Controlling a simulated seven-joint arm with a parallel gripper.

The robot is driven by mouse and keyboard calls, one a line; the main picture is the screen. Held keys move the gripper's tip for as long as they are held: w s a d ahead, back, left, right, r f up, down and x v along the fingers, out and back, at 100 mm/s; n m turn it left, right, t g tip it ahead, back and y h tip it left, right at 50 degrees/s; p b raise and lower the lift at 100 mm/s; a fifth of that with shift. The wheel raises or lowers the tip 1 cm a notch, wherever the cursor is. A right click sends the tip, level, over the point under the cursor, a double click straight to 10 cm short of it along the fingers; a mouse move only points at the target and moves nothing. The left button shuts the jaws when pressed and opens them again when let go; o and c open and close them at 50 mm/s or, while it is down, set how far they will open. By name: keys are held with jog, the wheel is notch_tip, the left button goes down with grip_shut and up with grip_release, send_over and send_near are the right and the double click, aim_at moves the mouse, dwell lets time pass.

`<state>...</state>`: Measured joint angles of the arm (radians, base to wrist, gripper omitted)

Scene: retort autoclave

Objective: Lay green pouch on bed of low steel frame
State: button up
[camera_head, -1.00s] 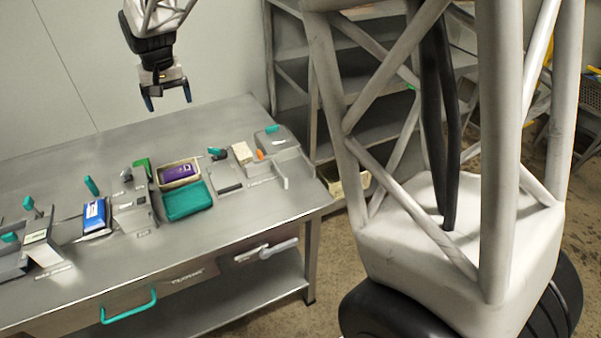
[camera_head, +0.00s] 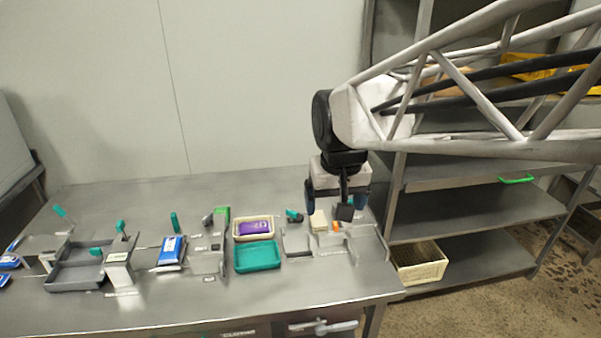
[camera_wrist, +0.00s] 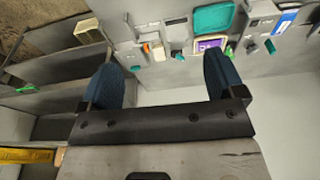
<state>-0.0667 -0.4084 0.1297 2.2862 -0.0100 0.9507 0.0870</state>
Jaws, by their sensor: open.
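A small bright green piece (camera_head: 222,214), which looks like the green pouch, stands at the back of the bench beside the cream tray; its lower part is hidden behind a grey fixture. Several low grey metal fixtures stand on the bench, among them one left of the teal tray (camera_head: 208,264) and one right of it (camera_head: 298,243). I cannot tell for sure which is the low steel frame. My gripper (camera_head: 336,200) is open and empty, above the right part of the bench, well right of the green piece. Its two dark blue fingers also show apart in the wrist view (camera_wrist: 168,88).
A cream tray (camera_head: 238,236) holds a purple pouch (camera_head: 254,227); a teal tray (camera_head: 257,257) lies in front. A blue pouch (camera_head: 172,250) lies further left. Upright teal handles rise among the fixtures. A steel shelf rack (camera_head: 480,215) stands right. The bench's front strip is mostly clear.

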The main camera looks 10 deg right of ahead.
jog(key=s+d+f, duration=0.1)
jog(key=s+f, duration=0.1)
jog(key=s, duration=0.5)
jog(key=s+d+f, duration=0.2)
jog(key=s, duration=0.5)
jog(key=shift+o, duration=0.5)
jog(key=shift+s+d, duration=0.1)
